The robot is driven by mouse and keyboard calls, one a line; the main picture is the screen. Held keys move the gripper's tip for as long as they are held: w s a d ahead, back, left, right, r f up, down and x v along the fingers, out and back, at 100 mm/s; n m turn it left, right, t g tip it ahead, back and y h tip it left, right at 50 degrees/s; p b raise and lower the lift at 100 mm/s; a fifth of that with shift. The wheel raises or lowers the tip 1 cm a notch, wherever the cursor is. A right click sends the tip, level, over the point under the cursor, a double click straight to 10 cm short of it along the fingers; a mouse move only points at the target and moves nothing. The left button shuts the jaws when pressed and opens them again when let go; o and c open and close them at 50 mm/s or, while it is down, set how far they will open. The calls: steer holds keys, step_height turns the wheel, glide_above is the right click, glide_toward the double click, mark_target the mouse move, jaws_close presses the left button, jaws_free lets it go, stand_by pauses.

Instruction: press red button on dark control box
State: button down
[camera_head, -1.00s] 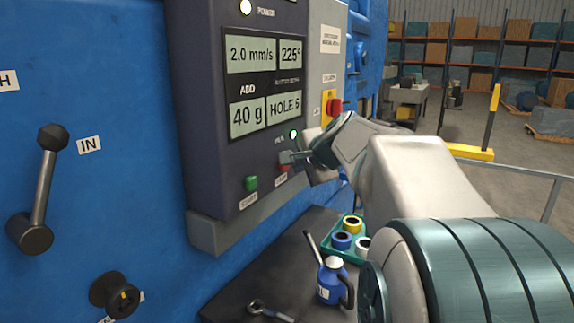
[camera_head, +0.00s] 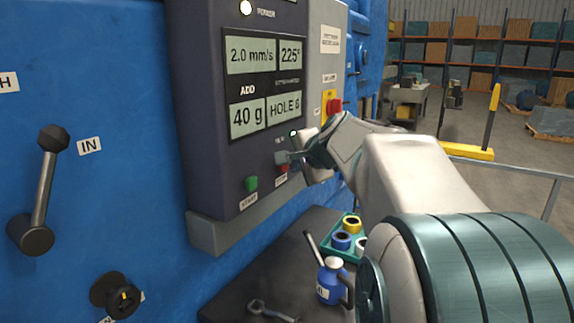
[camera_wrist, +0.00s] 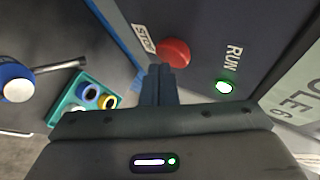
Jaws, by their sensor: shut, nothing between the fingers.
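The dark control box (camera_head: 212,115) hangs on the blue machine, with its displays facing me. Its red button (camera_head: 283,169) is low on the panel, partly hidden behind my gripper (camera_head: 281,157). In the wrist view the round red button (camera_wrist: 174,52) shows beside the STOP label (camera_wrist: 143,38). My gripper (camera_wrist: 160,68) is shut and empty, its fingertips at the button's near edge in that view. I cannot tell whether they touch it. The RUN light (camera_wrist: 224,87) glows green in the wrist view.
A green START button (camera_head: 251,183) sits left of the red one. Below, a dark bench (camera_head: 236,303) holds a blue oil can (camera_head: 331,281), a wrench and a green tray of spools (camera_wrist: 72,97).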

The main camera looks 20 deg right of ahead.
steer(key=shift+w+a, duration=0.25)
steer(key=shift+w, duration=0.1)
stand_by(0.7)
steer(key=shift+s, duration=0.1)
steer(key=shift+s+d+b, duration=0.3)
steer(key=shift+s+d, duration=0.15)
steer(key=shift+s, duration=0.1)
steer(key=s+d+b, duration=0.1)
steer(key=s, duration=0.1)
steer(key=s+d+b, duration=0.1)
steer(key=s+d, duration=0.1)
stand_by(0.6)
stand_by(0.5)
